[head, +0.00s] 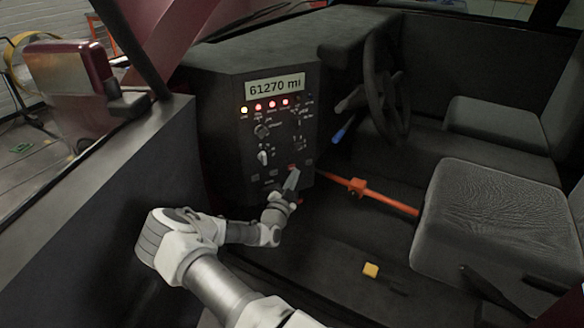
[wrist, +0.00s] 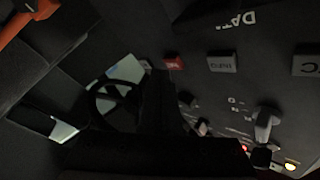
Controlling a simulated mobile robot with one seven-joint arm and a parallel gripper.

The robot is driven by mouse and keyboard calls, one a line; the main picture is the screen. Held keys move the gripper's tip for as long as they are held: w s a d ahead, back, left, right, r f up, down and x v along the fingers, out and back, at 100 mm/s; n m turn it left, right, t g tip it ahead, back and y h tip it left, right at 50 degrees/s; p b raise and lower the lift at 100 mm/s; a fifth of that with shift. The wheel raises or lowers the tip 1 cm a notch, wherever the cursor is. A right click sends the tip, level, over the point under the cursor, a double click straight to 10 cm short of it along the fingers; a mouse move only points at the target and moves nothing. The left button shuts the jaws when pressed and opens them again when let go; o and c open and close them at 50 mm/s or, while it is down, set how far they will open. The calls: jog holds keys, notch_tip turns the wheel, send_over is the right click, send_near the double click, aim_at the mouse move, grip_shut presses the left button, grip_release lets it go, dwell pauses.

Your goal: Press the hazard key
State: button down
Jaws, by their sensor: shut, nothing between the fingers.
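The dark dash panel (head: 275,140) stands at the middle of the head view. A small red key, which looks like the hazard key, shows in the wrist view (wrist: 173,62) in a row with grey keys. In the head view a red patch near my fingertips seems to be the same key, partly hidden. My gripper (head: 293,177) is shut and empty, with its tips close to the panel's lower right.
A grey key (wrist: 222,62) sits beside the red one. Knobs (head: 262,130) and lit lamps lie higher on the panel, under a mileage display (head: 275,87). An orange-red bar (head: 358,187) runs right from the panel. The steering wheel (head: 385,92) and seat (head: 495,225) are to the right.

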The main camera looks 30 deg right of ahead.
jog(key=shift+s, duration=0.1)
jog(key=s+p, duration=0.1)
jog(key=s, duration=0.1)
jog(key=s+p, duration=0.1)
jog(key=s, duration=0.1)
jog(key=s+p, duration=0.1)
jog(key=s, duration=0.1)
jog(key=shift+a+p, duration=0.25)
jog(key=shift+p, duration=0.05)
dwell(0.5)
